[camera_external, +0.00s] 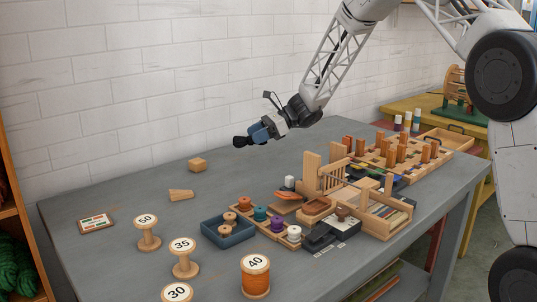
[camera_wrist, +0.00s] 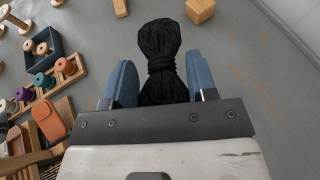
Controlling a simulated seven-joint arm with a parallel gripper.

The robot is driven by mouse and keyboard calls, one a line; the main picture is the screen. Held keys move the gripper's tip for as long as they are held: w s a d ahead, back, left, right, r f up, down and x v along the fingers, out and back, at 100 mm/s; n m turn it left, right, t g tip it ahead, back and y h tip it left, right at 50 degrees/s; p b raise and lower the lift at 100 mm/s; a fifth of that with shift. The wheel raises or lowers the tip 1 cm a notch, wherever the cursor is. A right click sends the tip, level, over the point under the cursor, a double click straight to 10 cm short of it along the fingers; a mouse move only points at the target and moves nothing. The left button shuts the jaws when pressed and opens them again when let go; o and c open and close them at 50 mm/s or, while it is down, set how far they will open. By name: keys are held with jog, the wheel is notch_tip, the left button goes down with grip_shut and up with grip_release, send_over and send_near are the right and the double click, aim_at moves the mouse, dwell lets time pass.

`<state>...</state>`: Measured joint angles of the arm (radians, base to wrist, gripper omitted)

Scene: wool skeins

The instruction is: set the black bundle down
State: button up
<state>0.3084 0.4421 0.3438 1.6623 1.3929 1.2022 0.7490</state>
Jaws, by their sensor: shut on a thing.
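The black bundle (camera_wrist: 160,42) is a dark wool skein pinched at its middle. My gripper (camera_wrist: 160,84) is shut on it, with a blue finger on each side of its waist. In the external view the bundle (camera_external: 240,141) sticks out from the tip of my gripper (camera_external: 257,134). The gripper is held in the air above the far part of the grey table (camera_external: 105,203), tilted, with the bundle clear of the tabletop. The underside of the bundle is hidden.
A wooden block (camera_external: 197,164) and a wooden wedge (camera_external: 181,195) lie on the table. Numbered spools (camera_external: 184,258) stand at the front. A blue tray (camera_external: 228,232), a thread rack (camera_external: 261,214) and a wooden loom (camera_external: 350,195) fill the right. The left middle has bare room.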

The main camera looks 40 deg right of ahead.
jog(key=shift+d, duration=0.1)
jog(key=s+d+m+t+h, duration=0.1)
jog(key=d+m+t+h, duration=0.7)
jog(key=d, duration=1.3)
jog(key=shift+s+d+r+m+h, duration=0.15)
jog(key=shift+d+m+h, duration=0.25)
jog(key=shift+m+h, duration=1.95)
jog(key=shift+m+y, duration=0.25)
jog(key=shift+f, duration=3.15)
jog(key=shift+f, duration=1.9)
